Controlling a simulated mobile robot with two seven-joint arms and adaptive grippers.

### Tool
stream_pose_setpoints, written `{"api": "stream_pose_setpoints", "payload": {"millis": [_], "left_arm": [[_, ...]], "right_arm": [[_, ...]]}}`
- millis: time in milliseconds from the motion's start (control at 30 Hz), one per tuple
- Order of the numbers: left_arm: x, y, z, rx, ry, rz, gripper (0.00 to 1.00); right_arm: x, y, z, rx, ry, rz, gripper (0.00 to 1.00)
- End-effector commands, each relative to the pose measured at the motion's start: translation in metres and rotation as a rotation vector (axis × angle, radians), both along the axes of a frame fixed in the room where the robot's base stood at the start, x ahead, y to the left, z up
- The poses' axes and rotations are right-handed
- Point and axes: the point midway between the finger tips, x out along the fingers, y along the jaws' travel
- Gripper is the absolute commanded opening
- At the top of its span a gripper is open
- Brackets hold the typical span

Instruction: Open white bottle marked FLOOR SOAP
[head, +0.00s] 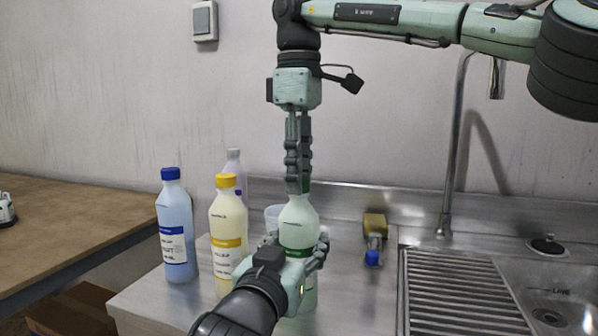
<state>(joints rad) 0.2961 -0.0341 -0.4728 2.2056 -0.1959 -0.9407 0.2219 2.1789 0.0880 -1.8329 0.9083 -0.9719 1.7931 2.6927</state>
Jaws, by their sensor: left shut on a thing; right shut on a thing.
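A whitish bottle (298,218) with a green label band stands upright on the steel counter in the head view. Its lettering is too small to read. My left gripper (296,255) is shut around the body of this bottle from the front and hides much of its lower part. My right gripper (298,180) points straight down from above and is shut on the bottle's green cap (305,187), which is mostly hidden between the fingers.
A yellow-capped bottle (228,235) stands close on the left, with a blue-capped bottle (175,225) farther left. A paler bottle (235,165) and a cup (272,217) stand behind. A sponge (375,224), ribbed drainer (455,290) and tap (452,150) are on the right.

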Motion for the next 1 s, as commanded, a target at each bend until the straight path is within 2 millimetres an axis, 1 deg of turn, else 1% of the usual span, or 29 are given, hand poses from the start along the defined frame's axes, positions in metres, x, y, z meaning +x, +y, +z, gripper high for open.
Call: {"api": "stream_pose_setpoints", "payload": {"millis": [200, 267, 333, 467, 500, 1000], "left_arm": [[-0.0001, 0.0000, -0.0002, 0.000, 0.000, 0.000, 0.00], [-0.0001, -0.0001, -0.0002, 0.000, 0.000, 0.000, 0.00], [-0.0001, -0.0001, -0.0002, 0.000, 0.000, 0.000, 0.00], [-0.0001, -0.0001, -0.0002, 0.000, 0.000, 0.000, 0.00], [-0.0001, -0.0001, -0.0002, 0.000, 0.000, 0.000, 0.00], [-0.0002, -0.0003, -0.0001, 0.001, 0.000, -0.001, 0.00]], "right_arm": [[0.0003, 0.0000, 0.0000, 0.001, -0.001, 0.020, 0.00], [0.0002, 0.0000, -0.0001, 0.001, 0.000, 0.076, 0.00], [0.0004, 0.0002, -0.0003, 0.002, 0.000, 0.198, 0.00], [0.0002, 0.0004, -0.0002, 0.003, 0.001, 0.530, 0.00], [0.0005, 0.0004, -0.0004, 0.003, 0.001, 0.638, 0.00], [0.0001, 0.0010, 0.0009, 0.003, -0.001, 1.969, 0.00]]}}
